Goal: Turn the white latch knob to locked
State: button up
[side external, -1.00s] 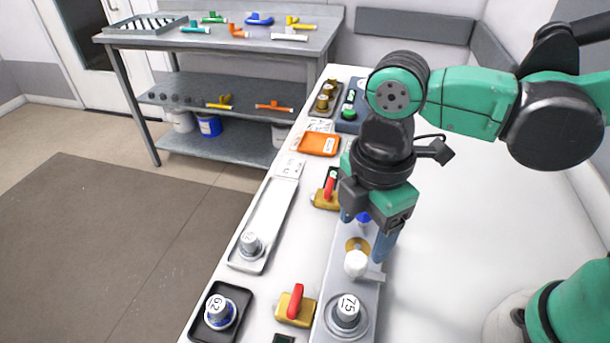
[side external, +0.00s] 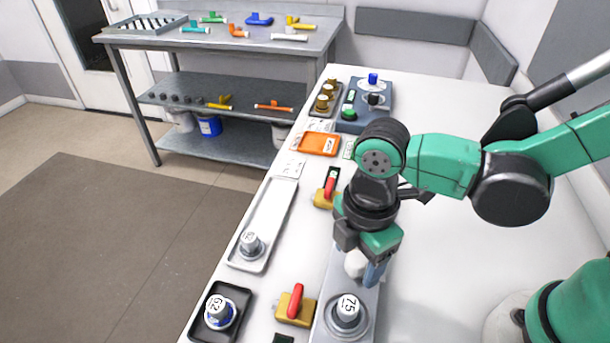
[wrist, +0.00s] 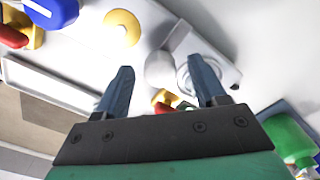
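The white latch knob (side external: 354,264) is on the grey panel (side external: 330,283), partly hidden behind my gripper in the side view. In the wrist view the white knob (wrist: 159,69) appears in the gap between the fingertips. My gripper (side external: 370,274) is low over the panel, pointing down, with one blue finger clearly visible beside the knob. In the wrist view my gripper (wrist: 160,62) is open, its two blue fingers spread. I cannot tell whether either finger touches the knob. The knob's lock marking is not visible.
A round "75" knob (side external: 347,312) is on the same panel, in front of the white knob. A red-handled yellow valve (side external: 296,304) and a dark tray (side external: 243,293) with a knob stand to the left. A brass disc (wrist: 122,27) lies near the fingers. Clear table lies to the right.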

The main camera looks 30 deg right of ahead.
grip_shut()
jog(key=shift+m, duration=0.3)
jog(key=m, duration=1.3)
jog(key=shift+m, duration=2.1)
